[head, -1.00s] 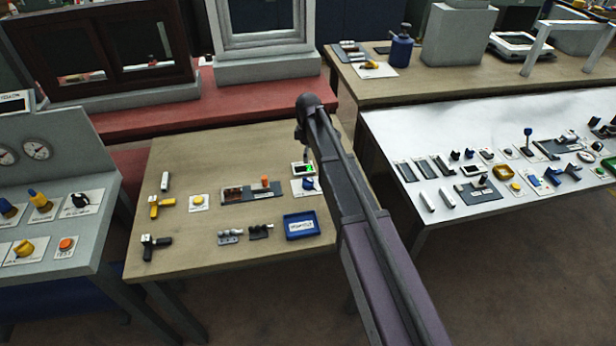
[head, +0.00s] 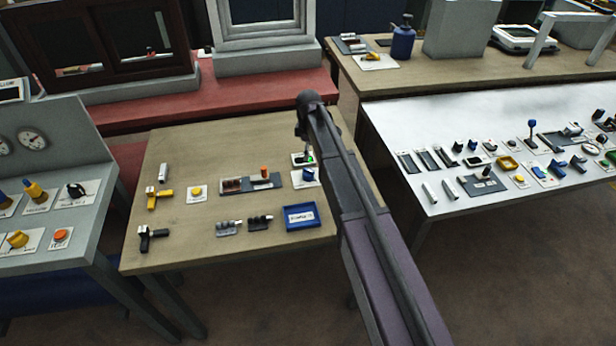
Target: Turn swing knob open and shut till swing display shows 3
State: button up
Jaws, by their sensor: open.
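A blue knob (head: 309,175) on a white plate stands at the right side of the wooden table, partly hidden by my arm. Behind it is a small white-framed display (head: 296,160) with a green screen; its digits are too small to read. I cannot read a label that names either as swing. My gripper (head: 306,150) is a small dark shape hanging from the arm's end, above or just in front of the display. It looks open and holds nothing that I can see. Whether it touches anything cannot be told.
A blue labelled tray (head: 301,216) lies in front of the knob. Left of it are grey and black connector-like parts, a dark tray with an orange-topped piece (head: 264,172), a yellow button (head: 197,191) and valves. A white table (head: 440,110) with many small parts stands right.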

aim_at(308, 170)
jog(key=shift+f+b, duration=5.1)
jog(key=shift+f, duration=0.3)
jog(key=shift+c, duration=0.3)
jog(key=c, duration=1.1)
